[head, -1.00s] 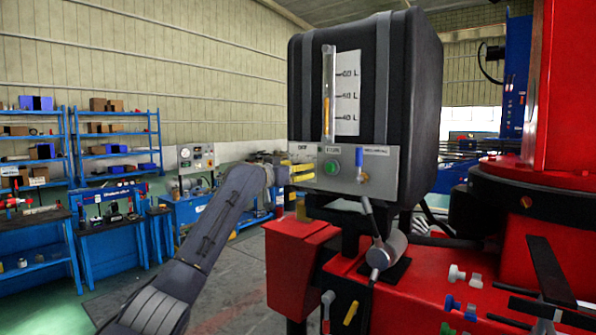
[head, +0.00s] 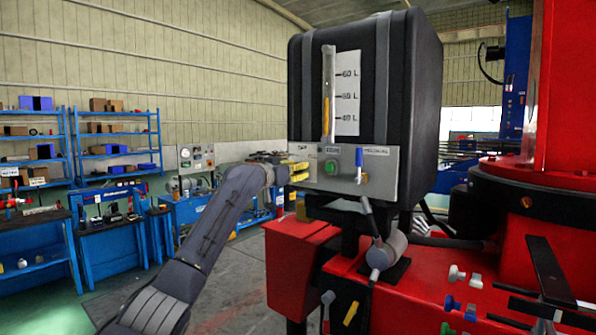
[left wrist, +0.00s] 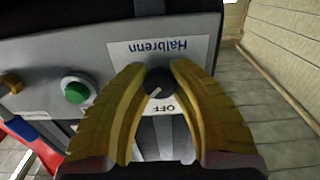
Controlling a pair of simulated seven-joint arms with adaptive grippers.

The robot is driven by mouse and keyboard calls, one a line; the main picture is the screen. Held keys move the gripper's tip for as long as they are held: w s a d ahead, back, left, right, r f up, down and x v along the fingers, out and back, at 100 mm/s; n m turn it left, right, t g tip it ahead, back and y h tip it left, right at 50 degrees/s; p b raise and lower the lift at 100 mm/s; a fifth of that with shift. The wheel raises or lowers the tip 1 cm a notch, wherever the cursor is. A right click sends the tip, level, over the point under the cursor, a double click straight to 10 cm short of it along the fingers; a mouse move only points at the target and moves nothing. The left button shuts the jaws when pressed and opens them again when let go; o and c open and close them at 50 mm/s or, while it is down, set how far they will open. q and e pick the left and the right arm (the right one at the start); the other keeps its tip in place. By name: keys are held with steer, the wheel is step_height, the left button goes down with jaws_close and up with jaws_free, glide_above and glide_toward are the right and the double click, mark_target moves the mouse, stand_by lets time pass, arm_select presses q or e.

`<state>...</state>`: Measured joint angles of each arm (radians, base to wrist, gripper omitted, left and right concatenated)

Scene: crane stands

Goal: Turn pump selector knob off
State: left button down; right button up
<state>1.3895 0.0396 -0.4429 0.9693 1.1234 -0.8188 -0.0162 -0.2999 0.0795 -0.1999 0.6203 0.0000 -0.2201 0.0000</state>
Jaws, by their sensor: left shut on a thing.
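The selector knob (left wrist: 158,88) is small, dark and round with a pale pointer line, on the grey panel (head: 338,182) under the black tank. The left wrist view shows the panel upside down, with an "OFF" mark beside the knob. The pointer line lies slanted and does not point straight at that mark. My left gripper (left wrist: 160,72) has its yellow fingers closed on the knob from both sides. In the head view the left gripper (head: 300,172) is at the panel's left end, and its fingers hide the knob. My right gripper is not in view.
A green button (head: 330,166) sits right of the knob, and a blue-handled lever (head: 359,160) further right. The black tank (head: 415,95) rises above the panel. Below are a grey-handled lever (head: 370,220) and red machine bodywork (head: 295,265). Blue shelves (head: 110,150) stand far left.

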arm_select(q)
steer(key=shift+f, duration=0.2)
steer(key=n, duration=0.4)
steer(key=shift+f, duration=0.1)
steer(key=shift+d+n, duration=0.1)
steer(key=shift+n, duration=2.1)
steer(key=shift+f, duration=0.1)
steer(key=c, duration=1.7)
jaws_free()
steer(key=o, duration=0.7)
steer(key=shift+r, duration=0.25)
steer(key=shift+o, duration=0.2)
steer(key=shift+r, duration=0.1)
steer(key=v, duration=1.2)
